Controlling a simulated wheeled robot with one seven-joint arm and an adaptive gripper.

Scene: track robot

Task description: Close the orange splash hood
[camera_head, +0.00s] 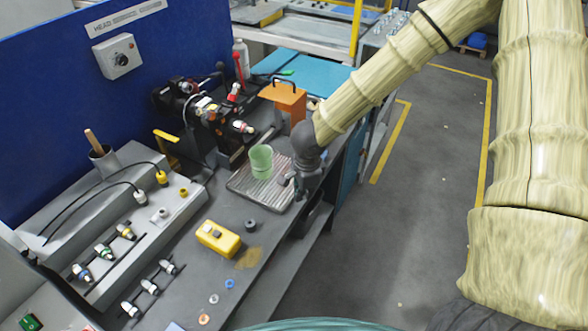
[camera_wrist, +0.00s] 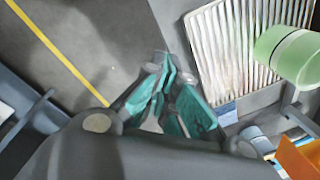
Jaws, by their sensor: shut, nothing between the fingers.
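The orange splash hood (camera_head: 284,98) stands at the far end of the bench, with a dark handle (camera_head: 277,79) on its top. I cannot tell from here how far open it is. Part of orange material (camera_wrist: 298,158) shows at the lower right corner of the wrist view. My gripper (camera_head: 287,183) is shut and empty, pointing down at the right edge of the ribbed tray, nearer to me than the hood and apart from it. In the wrist view its teal-padded fingers (camera_wrist: 172,88) are together beside the tray.
A pale green cup (camera_head: 261,162) stands on the ribbed metal tray (camera_head: 240,186), close left of my gripper. A yellow box (camera_head: 218,239) and a dark ring (camera_head: 250,225) lie nearer. Valves and fittings (camera_head: 208,108) crowd the left of the hood. The floor at right is clear.

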